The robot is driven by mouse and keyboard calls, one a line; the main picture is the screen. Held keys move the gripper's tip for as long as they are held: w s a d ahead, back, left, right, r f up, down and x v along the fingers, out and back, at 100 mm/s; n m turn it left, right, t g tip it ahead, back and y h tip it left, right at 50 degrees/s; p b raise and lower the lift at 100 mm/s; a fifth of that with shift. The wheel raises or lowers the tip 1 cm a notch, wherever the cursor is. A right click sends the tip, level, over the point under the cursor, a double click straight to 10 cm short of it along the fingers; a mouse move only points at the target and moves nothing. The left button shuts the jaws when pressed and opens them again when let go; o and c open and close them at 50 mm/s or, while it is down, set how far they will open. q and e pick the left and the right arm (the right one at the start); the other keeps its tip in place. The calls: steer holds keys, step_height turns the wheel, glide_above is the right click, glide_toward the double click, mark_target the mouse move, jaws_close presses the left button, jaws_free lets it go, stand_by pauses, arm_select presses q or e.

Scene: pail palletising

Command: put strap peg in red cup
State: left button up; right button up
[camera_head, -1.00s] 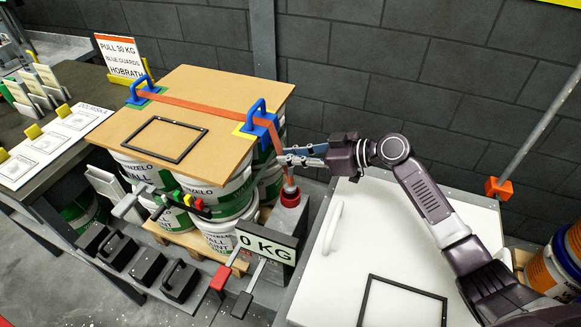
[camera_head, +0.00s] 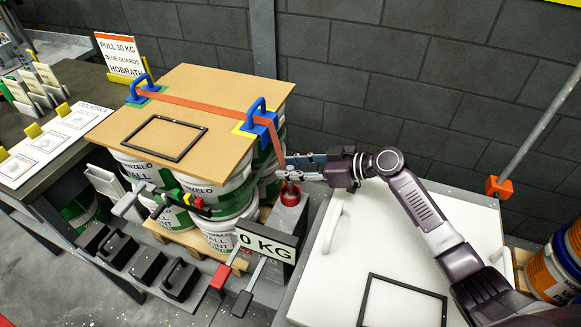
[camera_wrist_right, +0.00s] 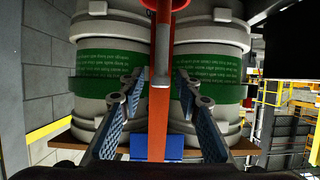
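The orange-red strap (camera_head: 200,106) crosses the brown board and passes over the near blue guard (camera_head: 262,121). It hangs down to the red cup (camera_head: 290,196), which stands on a grey post. My right gripper (camera_head: 286,168) is just above the cup, around the strap's lower end. In the right wrist view its two fingers (camera_wrist_right: 160,84) are apart, with gaps on both sides of the strap. A pale-ended strap peg (camera_wrist_right: 160,72) shows between the tips, below a red ring at the top edge. How deep the peg sits in the cup is unclear. My left gripper is out of view.
The board (camera_head: 215,88) lies on stacked white-and-green pails (camera_head: 222,195). A white lidded box (camera_head: 400,235) with a handle stands below my right arm. A "0 KG" sign (camera_head: 266,248) is near the cup's post. The grey block wall is behind.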

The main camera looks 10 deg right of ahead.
steer(key=shift+r, duration=0.25)
steer(key=v, duration=1.2)
steer(key=shift+f, duration=0.15)
